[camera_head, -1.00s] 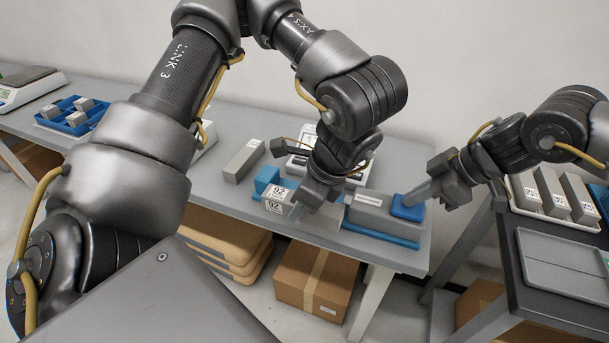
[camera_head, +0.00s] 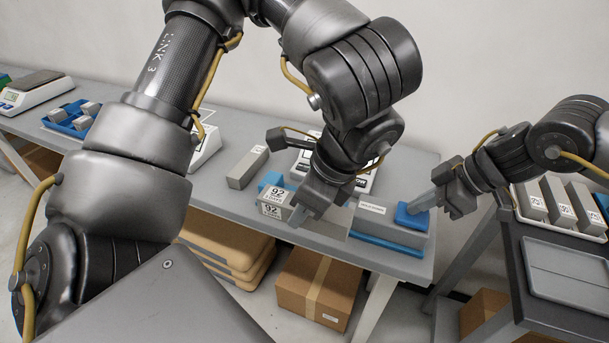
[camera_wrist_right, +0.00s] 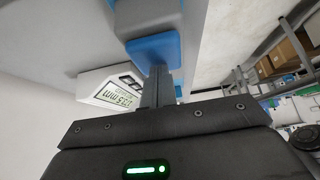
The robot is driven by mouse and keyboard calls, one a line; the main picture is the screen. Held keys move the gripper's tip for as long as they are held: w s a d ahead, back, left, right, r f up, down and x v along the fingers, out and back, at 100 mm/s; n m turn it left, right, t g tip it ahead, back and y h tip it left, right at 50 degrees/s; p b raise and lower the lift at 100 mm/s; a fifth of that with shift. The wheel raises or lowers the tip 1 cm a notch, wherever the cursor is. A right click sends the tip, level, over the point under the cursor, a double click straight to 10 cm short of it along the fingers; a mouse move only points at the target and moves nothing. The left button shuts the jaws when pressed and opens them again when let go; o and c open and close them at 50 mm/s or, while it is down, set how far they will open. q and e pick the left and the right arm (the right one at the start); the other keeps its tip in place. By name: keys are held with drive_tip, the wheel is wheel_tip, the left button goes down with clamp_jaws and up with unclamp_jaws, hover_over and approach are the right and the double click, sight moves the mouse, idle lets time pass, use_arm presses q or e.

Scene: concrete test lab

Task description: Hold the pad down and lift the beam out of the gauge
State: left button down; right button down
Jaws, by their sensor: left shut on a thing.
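The beam (camera_head: 324,226), a grey bar with a "92" label on its end, is in my left gripper (camera_head: 306,213). My left gripper is shut on it and holds it raised beside the gauge's grey block. The gauge (camera_head: 388,242) has a blue base; part of its blue far end (camera_head: 271,180) shows behind the beam. The blue pad (camera_head: 412,216) sits at the gauge's right end; it also shows in the right wrist view (camera_wrist_right: 153,47). My right gripper (camera_head: 437,203) has its fingers together, with the tips at the pad. The middle of the gauge is partly hidden.
Another grey bar (camera_head: 248,167) lies on the table behind the beam. A white readout unit (camera_wrist_right: 105,88) stands behind the gauge. A blue tray (camera_head: 69,124) and a scale (camera_head: 32,90) are at left. Grey bars (camera_head: 561,200) stand in a tray on the dark right table.

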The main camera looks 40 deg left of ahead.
use_arm(q)
drive_tip(key=shift+r, duration=1.75)
use_arm(e)
drive_tip(key=shift+f, duration=0.1)
